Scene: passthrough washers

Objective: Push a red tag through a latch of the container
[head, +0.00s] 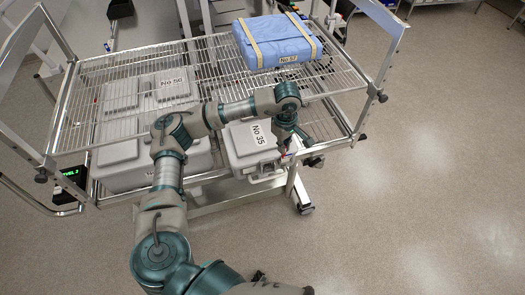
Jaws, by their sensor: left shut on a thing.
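The grey container labelled No 35 (240,150) sits on the lower shelf of the wire cart, at its front edge. Its front side, with what looks like a handle or latch, faces me, but the latch details are too small to make out. My left gripper (287,150) points down at the container's right front corner. It is shut on a small red tag, of which only a trace of red shows at the fingertips. I cannot tell whether the tag touches the latch. My right gripper is not in view.
The wire cart (120,68) has an upper shelf over the containers. A blue wrapped pack labelled No 57 (277,48) lies on that shelf at the back right. More grey containers, one labelled No 50 (172,84), sit at left. The floor (420,190) at right is clear.

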